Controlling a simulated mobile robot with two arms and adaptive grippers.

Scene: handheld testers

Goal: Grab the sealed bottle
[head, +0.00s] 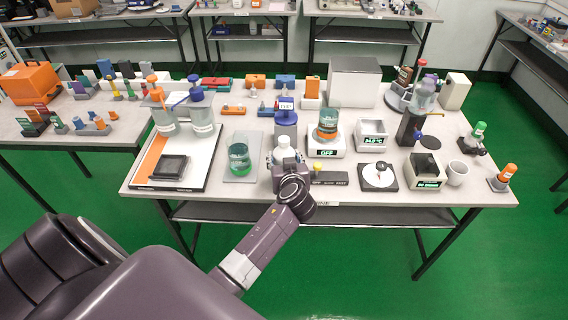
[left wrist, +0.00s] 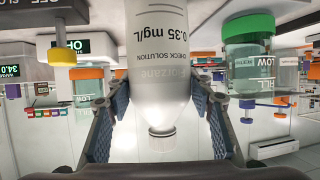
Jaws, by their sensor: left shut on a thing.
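The sealed bottle (head: 284,152) is white with a pale cap and stands at the front middle of the table. In the left wrist view the bottle (left wrist: 158,62) looks upside down and fills the middle; its print reads "CHECK SOLUTION" and "0.35 mg/L". My left gripper (head: 287,166) reaches it from the front edge of the table. In the left wrist view the two padded fingers of the left gripper (left wrist: 158,100) press on both sides of the bottle, shut on it. I cannot tell whether its base touches the table. My right gripper is not in view.
A beaker of green liquid (head: 239,158) stands just left of the bottle. A blue-topped grey device (head: 286,121) is close behind it. A dark bar (head: 330,179) and a scale with an orange-filled beaker (head: 327,125) are to the right. Green floor is clear in front.

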